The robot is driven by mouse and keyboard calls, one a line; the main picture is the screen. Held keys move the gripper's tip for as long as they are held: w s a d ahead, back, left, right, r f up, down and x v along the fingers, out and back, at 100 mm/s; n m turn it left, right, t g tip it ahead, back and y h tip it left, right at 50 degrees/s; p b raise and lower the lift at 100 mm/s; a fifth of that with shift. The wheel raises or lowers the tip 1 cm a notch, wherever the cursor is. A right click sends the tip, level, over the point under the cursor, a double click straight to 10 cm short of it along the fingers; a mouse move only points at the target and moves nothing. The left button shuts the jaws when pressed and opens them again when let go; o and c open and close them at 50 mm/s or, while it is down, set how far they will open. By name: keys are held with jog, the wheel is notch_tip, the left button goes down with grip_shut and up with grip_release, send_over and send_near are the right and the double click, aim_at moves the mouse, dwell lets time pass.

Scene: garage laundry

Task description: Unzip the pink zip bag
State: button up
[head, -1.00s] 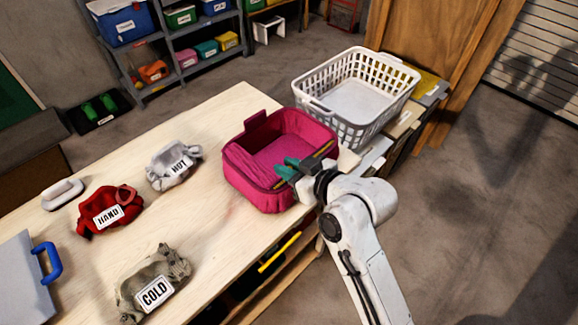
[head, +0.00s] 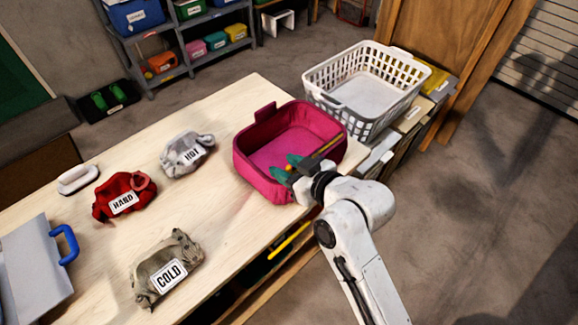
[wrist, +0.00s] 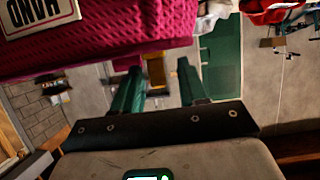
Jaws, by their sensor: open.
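The pink zip bag (head: 262,178) sits on the table near its right edge. Its top is open and the pink inside shows, with a flap standing at the back left. My gripper (head: 288,167) is at the bag's near right side, its green fingers apart. A small orange-yellow spot shows between the fingers in the head view; I cannot tell whether it is the zip pull. In the wrist view the bag's quilted pink side (wrist: 110,32), with an upside-down HAND label, is beyond my open gripper (wrist: 160,80). Nothing is clearly held.
A white laundry basket (head: 333,98) stands behind the bag on the right. Open floor is at the right.

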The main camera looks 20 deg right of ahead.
jog(key=b+v, duration=0.1)
jog(key=v, duration=0.9)
jog(key=shift+s, duration=0.35)
jog(key=shift+d+r, duration=0.1)
jog(key=shift+c, duration=0.4)
